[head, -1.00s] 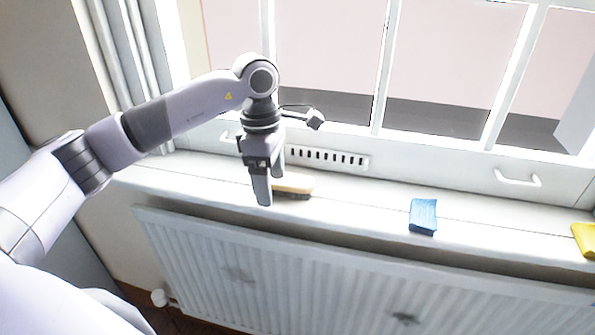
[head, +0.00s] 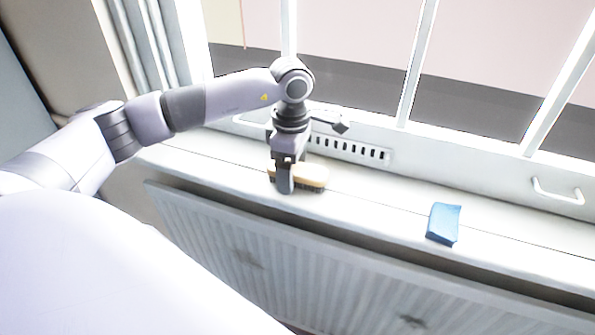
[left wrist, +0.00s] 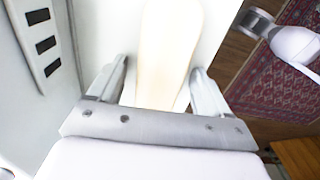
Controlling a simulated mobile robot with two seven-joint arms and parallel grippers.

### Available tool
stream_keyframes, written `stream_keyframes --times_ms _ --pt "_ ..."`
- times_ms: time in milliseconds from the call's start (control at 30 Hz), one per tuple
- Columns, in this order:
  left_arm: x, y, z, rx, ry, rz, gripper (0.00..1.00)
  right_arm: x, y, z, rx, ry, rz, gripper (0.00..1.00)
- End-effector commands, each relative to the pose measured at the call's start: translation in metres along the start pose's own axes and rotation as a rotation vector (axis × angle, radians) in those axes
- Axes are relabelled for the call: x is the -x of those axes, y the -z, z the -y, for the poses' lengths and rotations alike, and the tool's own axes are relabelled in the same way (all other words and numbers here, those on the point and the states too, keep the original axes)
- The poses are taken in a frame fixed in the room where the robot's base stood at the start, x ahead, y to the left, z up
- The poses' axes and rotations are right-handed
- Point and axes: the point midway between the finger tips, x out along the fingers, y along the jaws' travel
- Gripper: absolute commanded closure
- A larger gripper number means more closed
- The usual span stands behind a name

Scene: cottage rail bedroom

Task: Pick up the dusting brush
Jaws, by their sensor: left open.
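The dusting brush (head: 312,176) lies on the white window sill, with a pale wooden back on top and dark bristles below. In the left wrist view its pale back (left wrist: 166,50) runs between the two fingers. My left gripper (head: 285,184) points down over the brush's left part, and one finger hides some of it. In the left wrist view the left gripper (left wrist: 160,85) is open, with a finger on each side of the brush. A gap shows between the brush and at least the left finger. My right gripper is not in view.
A blue block-like thing (head: 443,223) lies on the sill (head: 385,205) to the right. A slotted vent (head: 350,150) and a window handle (head: 557,191) are behind. A white radiator (head: 300,270) is below the sill. The sill between brush and blue block is clear.

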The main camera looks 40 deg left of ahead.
Motion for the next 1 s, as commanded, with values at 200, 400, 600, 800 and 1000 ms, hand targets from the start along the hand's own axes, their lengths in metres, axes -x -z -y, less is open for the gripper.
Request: stream_keyframes --times_ms 200,400,600,800,1000 --pt "-0.002 0.000 0.000 -0.001 -0.001 0.001 0.21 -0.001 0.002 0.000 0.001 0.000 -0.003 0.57" --pt "-0.002 -0.001 0.000 -0.001 -0.001 0.001 0.77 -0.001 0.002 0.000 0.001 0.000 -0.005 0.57" --pt "-0.001 -0.001 0.000 -0.001 -0.002 0.001 0.80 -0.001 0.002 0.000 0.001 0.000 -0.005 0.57" --pt "0.003 -0.001 -0.001 -0.001 -0.003 0.002 0.80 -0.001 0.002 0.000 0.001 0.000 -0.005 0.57" --pt "0.026 -0.001 -0.001 -0.001 -0.006 0.004 0.80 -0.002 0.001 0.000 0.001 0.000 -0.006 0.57"
